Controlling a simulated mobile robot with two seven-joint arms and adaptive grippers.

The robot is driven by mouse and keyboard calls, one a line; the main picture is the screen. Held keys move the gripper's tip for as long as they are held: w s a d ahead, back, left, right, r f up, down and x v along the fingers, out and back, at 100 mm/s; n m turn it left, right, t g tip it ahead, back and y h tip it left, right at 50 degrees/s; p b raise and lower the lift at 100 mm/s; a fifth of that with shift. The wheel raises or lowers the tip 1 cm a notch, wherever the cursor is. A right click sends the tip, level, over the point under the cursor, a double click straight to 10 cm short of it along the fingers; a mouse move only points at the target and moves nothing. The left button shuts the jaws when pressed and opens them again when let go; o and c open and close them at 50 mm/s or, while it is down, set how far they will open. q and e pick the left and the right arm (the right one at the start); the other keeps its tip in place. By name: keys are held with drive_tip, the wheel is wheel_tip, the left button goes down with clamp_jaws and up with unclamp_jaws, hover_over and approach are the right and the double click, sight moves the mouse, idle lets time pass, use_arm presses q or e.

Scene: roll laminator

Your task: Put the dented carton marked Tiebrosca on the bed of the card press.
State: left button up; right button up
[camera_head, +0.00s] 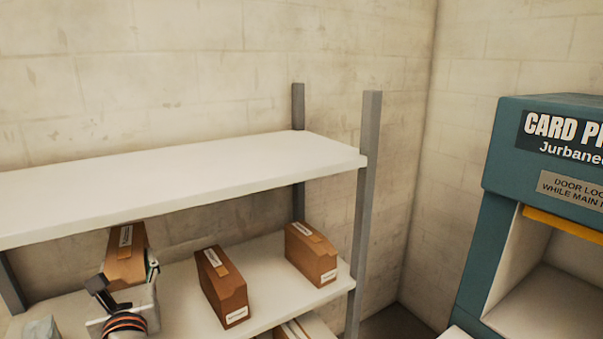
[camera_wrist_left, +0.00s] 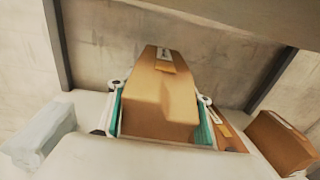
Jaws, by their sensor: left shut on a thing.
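My left gripper (camera_head: 128,278) is shut on a brown carton (camera_head: 124,262) at the left of the lower shelf, under the upper shelf's edge. In the left wrist view its green-lined fingers (camera_wrist_left: 160,112) press the sides of this carton (camera_wrist_left: 162,98), whose near face looks creased. The label on top is too small to read, and I cannot tell whether the carton touches the shelf. The teal card press (camera_head: 495,220) is at the right. Its front is open below a yellow bar (camera_head: 565,223), and the pale bed (camera_head: 545,300) shows partly inside. My right gripper is out of view.
Two more cartons stand on the lower shelf (camera_head: 265,260), one in the middle (camera_head: 221,287) and one at the right (camera_head: 311,254). A pale grey lump (camera_wrist_left: 40,138) lies left of the held carton. The upper shelf (camera_head: 180,180) is bare; a grey post (camera_head: 366,200) stands before the press.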

use_arm(q)
drive_tip(key=s+d+f+m+t+h, duration=0.2)
drive_tip(key=s+d+f+m+h, duration=0.3)
drive_tip(key=s+d+f+h, duration=0.3)
wheel_tip(320, 180, down, 4)
drive_tip(key=shift+s+d+f+m, duration=0.1)
drive_tip(key=shift+s+d+m, duration=0.2)
drive_tip(key=shift+s+d, duration=0.7)
drive_tip(key=shift+a, duration=0.1)
